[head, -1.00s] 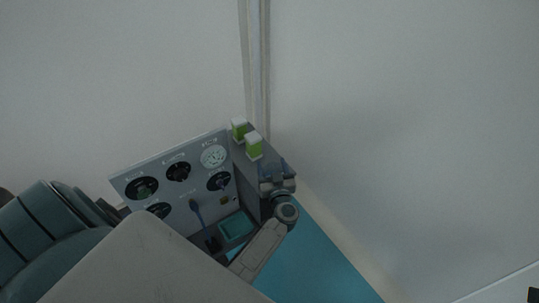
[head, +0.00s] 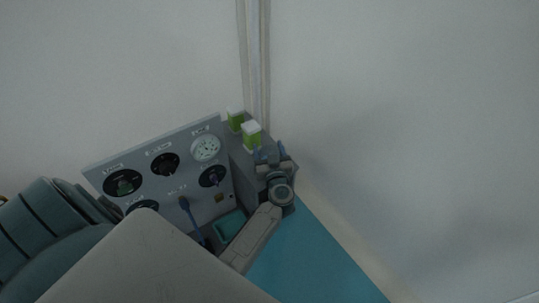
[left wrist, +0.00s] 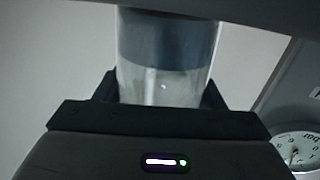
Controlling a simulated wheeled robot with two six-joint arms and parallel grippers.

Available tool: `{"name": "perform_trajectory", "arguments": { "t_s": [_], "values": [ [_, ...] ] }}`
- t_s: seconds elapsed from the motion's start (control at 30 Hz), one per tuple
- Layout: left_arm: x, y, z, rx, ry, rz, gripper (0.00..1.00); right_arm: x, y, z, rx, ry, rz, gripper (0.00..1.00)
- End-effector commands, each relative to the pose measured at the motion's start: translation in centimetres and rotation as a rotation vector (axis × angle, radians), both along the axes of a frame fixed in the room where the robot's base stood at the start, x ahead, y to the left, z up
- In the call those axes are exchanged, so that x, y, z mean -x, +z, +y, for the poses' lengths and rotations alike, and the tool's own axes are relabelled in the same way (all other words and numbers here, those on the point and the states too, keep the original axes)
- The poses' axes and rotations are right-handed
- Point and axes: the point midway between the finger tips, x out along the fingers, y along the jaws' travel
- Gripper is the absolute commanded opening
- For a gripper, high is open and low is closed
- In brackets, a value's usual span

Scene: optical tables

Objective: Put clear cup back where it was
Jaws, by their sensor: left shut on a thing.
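The clear cup (left wrist: 162,88) fills the top middle of the left wrist view, a see-through cylinder with a grey-blue band behind or in its upper part. My left gripper (left wrist: 160,95) is shut on it, with one dark finger on each side. In the head view my left gripper (head: 271,158) is over the top of the grey instrument box, right of two green-and-white containers. The cup cannot be made out clearly there. My right gripper is not in view.
The grey instrument box has a front panel (head: 146,172) with knobs and a round gauge (head: 205,148); the gauge also shows in the left wrist view (left wrist: 294,152). Two green-and-white containers (head: 251,136) (head: 236,120) stand on top. A teal tray (head: 230,226) is below. The blue tabletop (head: 305,260) at right is clear.

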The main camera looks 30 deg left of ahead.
Motion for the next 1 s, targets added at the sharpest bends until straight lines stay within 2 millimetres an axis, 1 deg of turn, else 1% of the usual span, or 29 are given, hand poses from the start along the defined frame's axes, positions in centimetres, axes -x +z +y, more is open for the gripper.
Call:
{"name": "perform_trajectory", "arguments": {
  "t_s": [0.37,0.4,0.5,0.77,0.87,1.0],
  "values": [
    [0.0,-0.2,0.0,0.001,0.0,-0.001,0.37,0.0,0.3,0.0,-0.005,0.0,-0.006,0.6],
    [0.0,-0.2,0.0,0.001,0.0,-0.001,0.67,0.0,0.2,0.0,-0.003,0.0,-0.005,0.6],
    [0.0,-0.2,0.0,0.001,0.0,-0.001,0.85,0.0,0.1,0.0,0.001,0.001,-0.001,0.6],
    [0.0,-0.2,0.0,0.001,0.0,-0.001,0.85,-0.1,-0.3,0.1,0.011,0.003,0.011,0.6],
    [0.1,0.1,-0.1,0.0,0.0,0.0,0.85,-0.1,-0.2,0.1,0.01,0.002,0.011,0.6],
    [1.6,0.2,-1.6,0.004,0.0,0.003,0.85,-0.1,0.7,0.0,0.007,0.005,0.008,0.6]
  ]
}}
